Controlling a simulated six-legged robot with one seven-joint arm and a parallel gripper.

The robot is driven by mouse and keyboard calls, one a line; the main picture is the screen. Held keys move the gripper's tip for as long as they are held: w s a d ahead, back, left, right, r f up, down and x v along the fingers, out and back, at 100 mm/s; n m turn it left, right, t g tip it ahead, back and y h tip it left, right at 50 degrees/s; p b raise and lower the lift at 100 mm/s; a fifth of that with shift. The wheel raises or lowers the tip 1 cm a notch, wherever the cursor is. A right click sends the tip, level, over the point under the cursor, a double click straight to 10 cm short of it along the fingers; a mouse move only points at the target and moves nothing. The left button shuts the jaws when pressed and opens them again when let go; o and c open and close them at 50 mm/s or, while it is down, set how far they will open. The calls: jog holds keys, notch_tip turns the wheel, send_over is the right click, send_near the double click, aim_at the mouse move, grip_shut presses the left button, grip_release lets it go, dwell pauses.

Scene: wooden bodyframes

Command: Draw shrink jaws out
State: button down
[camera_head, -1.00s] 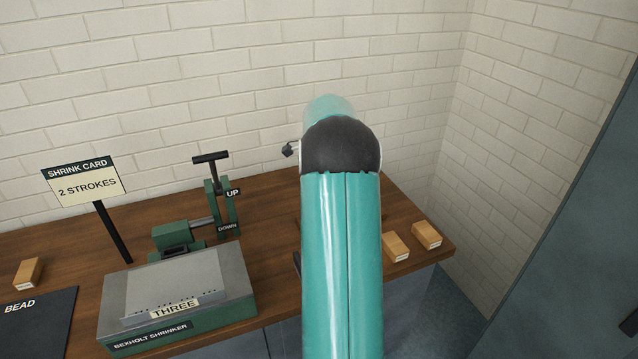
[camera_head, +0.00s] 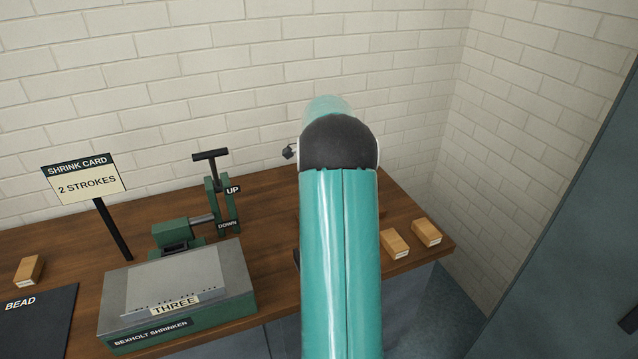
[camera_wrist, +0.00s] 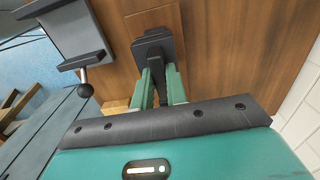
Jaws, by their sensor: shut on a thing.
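The bench machine labelled BEXHOLT SHRINKER (camera_head: 180,280) stands at the left in the head view, with a grey plate on top and a THREE label. Its green lever stand (camera_head: 222,205) has UP and DOWN marks. In the wrist view my gripper (camera_wrist: 158,75) has its two green fingers close together on a dark block-like piece (camera_wrist: 153,45), which I take to be the shrink jaws. The piece is over the wooden bench; whether it touches the wood is unclear. My arm hides the gripper and the piece in the head view.
A grey fixture (camera_wrist: 75,30) with dark bars and a ball-ended handle (camera_wrist: 84,88) is left of the fingers. A sign reads 2 STROKES (camera_head: 88,182). Small tan boxes (camera_head: 395,243) lie at the bench's right end. A brick wall (camera_head: 240,80) stands behind.

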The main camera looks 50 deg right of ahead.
jog(key=shift+f, duration=0.95)
jog(key=c, duration=1.3)
grip_release()
jog(key=shift+f, duration=0.1)
notch_tip(320, 180, up, 14)
